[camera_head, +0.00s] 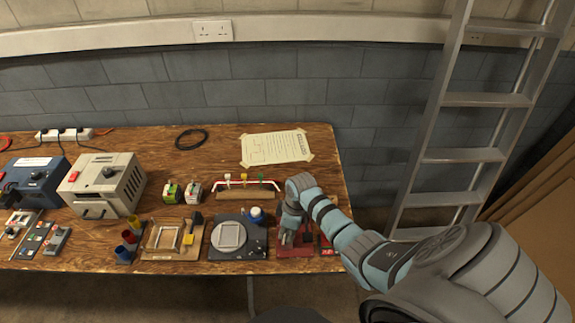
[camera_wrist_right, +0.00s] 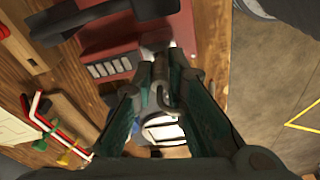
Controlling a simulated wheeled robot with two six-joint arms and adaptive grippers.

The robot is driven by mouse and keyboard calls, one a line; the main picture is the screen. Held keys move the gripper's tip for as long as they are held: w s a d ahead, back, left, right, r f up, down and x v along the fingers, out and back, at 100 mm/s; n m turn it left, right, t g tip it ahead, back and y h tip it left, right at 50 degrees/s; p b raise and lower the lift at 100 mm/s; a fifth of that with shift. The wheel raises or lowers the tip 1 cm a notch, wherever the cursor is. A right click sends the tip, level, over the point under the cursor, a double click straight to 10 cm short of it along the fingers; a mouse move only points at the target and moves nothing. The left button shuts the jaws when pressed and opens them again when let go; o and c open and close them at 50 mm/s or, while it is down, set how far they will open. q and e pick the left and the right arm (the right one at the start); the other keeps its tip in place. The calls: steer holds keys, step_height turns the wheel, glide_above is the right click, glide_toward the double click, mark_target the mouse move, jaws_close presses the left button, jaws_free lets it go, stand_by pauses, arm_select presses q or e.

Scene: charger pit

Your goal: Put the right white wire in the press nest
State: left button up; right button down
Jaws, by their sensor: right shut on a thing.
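My right gripper (camera_head: 287,238) is low over the red press (camera_head: 291,251) near the table's front right. It shows large in the right wrist view (camera_wrist_right: 160,62), shut, its fingertips beside the press (camera_wrist_right: 112,62) with the black lever (camera_wrist_right: 105,22). It is shut on a thin pale thing, most likely the right white wire; the fingers hide nearly all of it. I cannot tell whether it touches the nest, which is hidden. Behind, the wire rack (camera_head: 232,194) has coloured clips; a red wire (camera_wrist_right: 70,143) and a white piece (camera_wrist_right: 35,103) show there. My left gripper is out of view.
Left of the press stand a dark fixture with a round pale plate (camera_head: 229,237) and a wooden fixture (camera_head: 160,240). A blue-and-white pot (camera_head: 257,215) stands close by. A paper sheet (camera_head: 275,147) lies behind. A ladder (camera_head: 470,155) leans beyond the table's right edge.

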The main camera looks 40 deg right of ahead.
steer(key=shift+f+b, duration=0.35)
steer(key=shift+f, duration=0.4)
stand_by(0.6)
steer(key=c, duration=1.5)
jaws_free()
steer(key=shift+c, duration=0.2)
step_height(320, 180, up, 3)
steer(key=p, duration=0.3)
steer(key=shift+f, duration=0.1)
step_height(320, 180, up, 2)
steer(key=shift+p, duration=0.4)
steer(key=shift+r, duration=1.15)
